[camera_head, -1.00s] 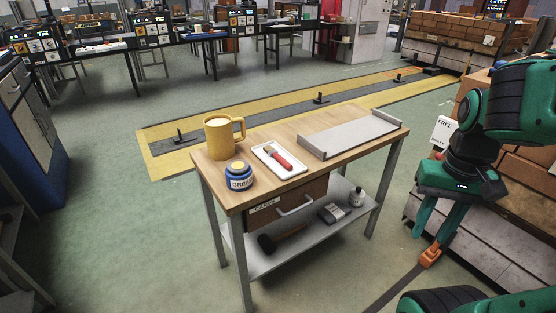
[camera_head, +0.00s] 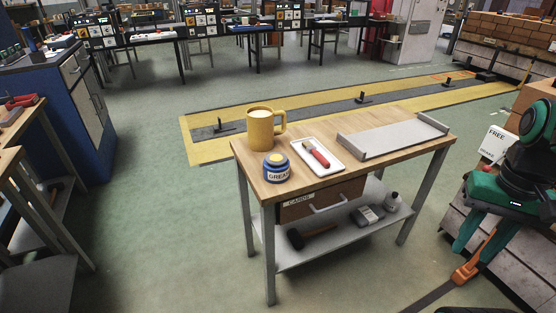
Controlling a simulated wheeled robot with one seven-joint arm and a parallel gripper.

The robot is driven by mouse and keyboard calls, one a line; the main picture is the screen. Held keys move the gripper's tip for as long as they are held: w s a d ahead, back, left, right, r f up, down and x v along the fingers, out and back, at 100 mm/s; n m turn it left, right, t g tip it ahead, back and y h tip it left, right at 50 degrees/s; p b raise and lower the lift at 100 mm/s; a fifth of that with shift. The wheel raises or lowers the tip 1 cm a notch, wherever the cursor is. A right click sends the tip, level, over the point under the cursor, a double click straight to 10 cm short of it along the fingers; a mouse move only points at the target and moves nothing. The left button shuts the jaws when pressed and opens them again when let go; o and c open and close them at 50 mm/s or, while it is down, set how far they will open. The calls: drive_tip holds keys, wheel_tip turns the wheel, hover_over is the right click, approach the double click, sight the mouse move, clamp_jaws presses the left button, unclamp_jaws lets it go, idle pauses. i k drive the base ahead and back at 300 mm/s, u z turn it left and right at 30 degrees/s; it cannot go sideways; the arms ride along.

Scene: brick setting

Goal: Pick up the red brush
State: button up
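The red brush (camera_head: 317,154) lies on a white tray (camera_head: 332,167) on the wooden top of a small workbench (camera_head: 385,165). Its red handle points toward the near right and its bristle end toward the far left. My gripper (camera_head: 466,260) is at the right of the view, pointing down, well away from the bench and the brush. The upper part of my arm is cut off by the right edge.
A yellow mug (camera_head: 259,132) and a blue grease jar (camera_head: 276,168) stand left of the tray. A grey metal tray (camera_head: 392,138) lies to its right. A hammer (camera_head: 312,235) lies on the lower shelf. Open floor (camera_head: 165,250) lies left of the bench.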

sight(308, 145)
drive_tip(key=k, duration=0.6)
drive_tip(key=z, duration=0.05)
drive_tip(key=i, duration=1.55)
drive_tip(key=u, duration=0.6)
